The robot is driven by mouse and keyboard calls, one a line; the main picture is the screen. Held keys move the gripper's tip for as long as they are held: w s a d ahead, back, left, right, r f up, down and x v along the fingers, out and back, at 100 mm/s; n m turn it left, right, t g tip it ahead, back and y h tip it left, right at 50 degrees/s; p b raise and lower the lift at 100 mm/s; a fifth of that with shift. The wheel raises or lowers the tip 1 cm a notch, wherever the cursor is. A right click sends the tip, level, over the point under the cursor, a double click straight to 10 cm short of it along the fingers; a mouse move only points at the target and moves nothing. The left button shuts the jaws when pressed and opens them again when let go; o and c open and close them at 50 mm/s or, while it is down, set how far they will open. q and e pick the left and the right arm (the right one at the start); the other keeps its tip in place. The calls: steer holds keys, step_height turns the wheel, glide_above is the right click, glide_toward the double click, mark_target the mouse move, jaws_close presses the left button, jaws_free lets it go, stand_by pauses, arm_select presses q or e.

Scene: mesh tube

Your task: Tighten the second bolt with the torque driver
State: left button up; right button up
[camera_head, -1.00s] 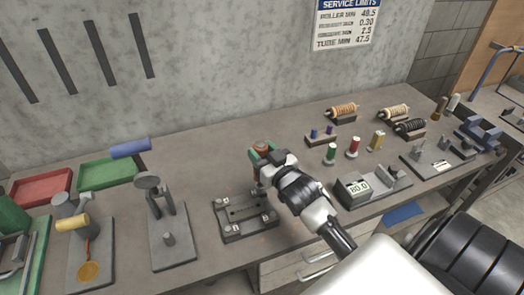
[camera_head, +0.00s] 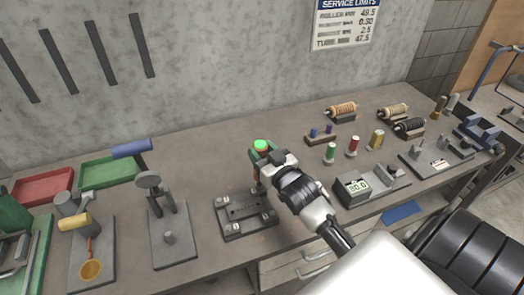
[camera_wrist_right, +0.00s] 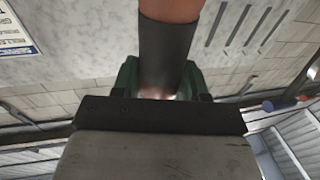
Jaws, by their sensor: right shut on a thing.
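My right gripper (camera_head: 264,165) is shut on the torque driver (camera_head: 260,146), whose round top glows green. The driver stands roughly upright over the far right part of the dark grey bolt plate (camera_head: 238,213). In the right wrist view the driver's orange and dark grey body (camera_wrist_right: 168,45) rises between the green-sided fingers. My left gripper is not in view.
A press-like stand (camera_head: 168,230) is close left of the plate. A box with an "80.0" display (camera_head: 355,187) stands to the right. Red (camera_head: 42,188) and green (camera_head: 108,172) trays lie at the back left. Small spools (camera_head: 353,146) stand to the right.

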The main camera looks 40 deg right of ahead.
steer(key=shift+w+r+p, duration=0.1)
steer(key=shift+r+p, duration=0.55)
steer(key=shift+p, duration=0.05)
steer(key=shift+r+p, duration=2.15)
steer(key=shift+r, duration=0.25)
